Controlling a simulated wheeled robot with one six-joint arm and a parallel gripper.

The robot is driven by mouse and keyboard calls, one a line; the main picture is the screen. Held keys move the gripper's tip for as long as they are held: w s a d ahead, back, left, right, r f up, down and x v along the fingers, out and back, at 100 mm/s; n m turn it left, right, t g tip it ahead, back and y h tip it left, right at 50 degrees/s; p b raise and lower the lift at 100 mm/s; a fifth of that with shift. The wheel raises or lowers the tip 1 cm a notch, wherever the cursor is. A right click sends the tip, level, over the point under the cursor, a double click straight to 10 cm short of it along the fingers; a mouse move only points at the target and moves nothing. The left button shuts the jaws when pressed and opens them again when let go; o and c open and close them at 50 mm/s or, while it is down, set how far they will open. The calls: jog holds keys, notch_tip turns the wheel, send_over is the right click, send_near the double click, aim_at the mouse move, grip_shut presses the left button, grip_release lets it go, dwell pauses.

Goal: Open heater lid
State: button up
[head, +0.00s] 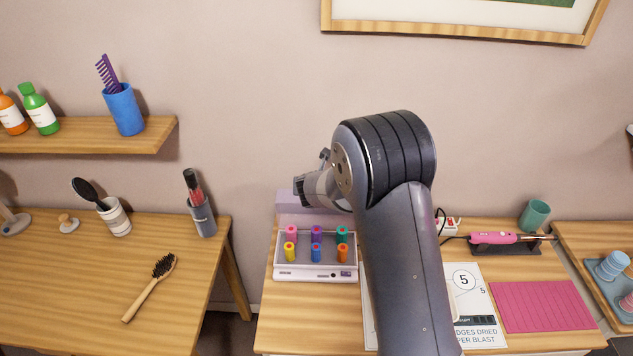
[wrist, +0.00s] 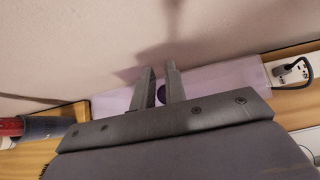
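The heater (head: 316,273) is a white box on the middle table, with several coloured rollers standing in its tray. Its pale lavender lid (head: 288,209) stands raised at the back of the box, so the rollers are uncovered. My gripper (head: 299,188) is at the lid's upper part, but the arm hides some of this. In the wrist view, the two grey fingers of my gripper (wrist: 160,86) are a little apart with nothing held between them. The lid (wrist: 215,84) spreads behind them, with a dark round spot showing in the gap. I cannot tell whether the fingers touch the lid.
A printed card (head: 478,300), a pink mat (head: 541,306) and a pink styling iron (head: 493,238) lie right of my arm. A power strip (head: 446,226) is by the wall. The left table (head: 60,300) holds a hairbrush (head: 152,286), across a gap from the heater's table.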

jog(key=o, duration=0.6)
jog(key=shift+d, duration=0.15)
jog(key=v, duration=1.1)
jog(key=shift+w, duration=0.1)
